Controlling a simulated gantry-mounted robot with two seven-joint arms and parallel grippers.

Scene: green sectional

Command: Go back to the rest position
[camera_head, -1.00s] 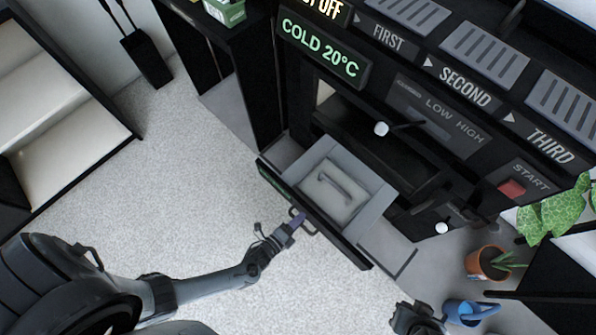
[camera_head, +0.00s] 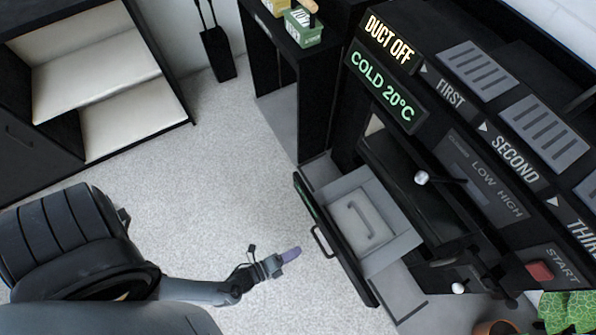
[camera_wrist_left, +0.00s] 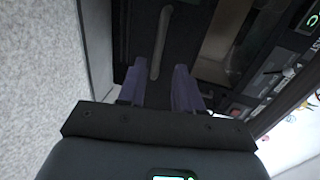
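My left gripper (camera_head: 289,254) has purple fingers and is over the pale floor, left of the pulled-out drawer (camera_head: 338,243). It is apart from the drawer's front handle (camera_head: 322,241). In the left wrist view the two fingers of my left gripper (camera_wrist_left: 160,88) stand apart with nothing between them. A grey bar handle (camera_wrist_left: 161,42) shows beyond the fingertips there. My right gripper is not in view.
The dark machine has a lever with a white knob (camera_head: 421,178) and a red start button (camera_head: 540,270). A shelf unit (camera_head: 110,80) stands at upper left, and a black side table (camera_head: 290,70) holds small boxes. The floor between is clear.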

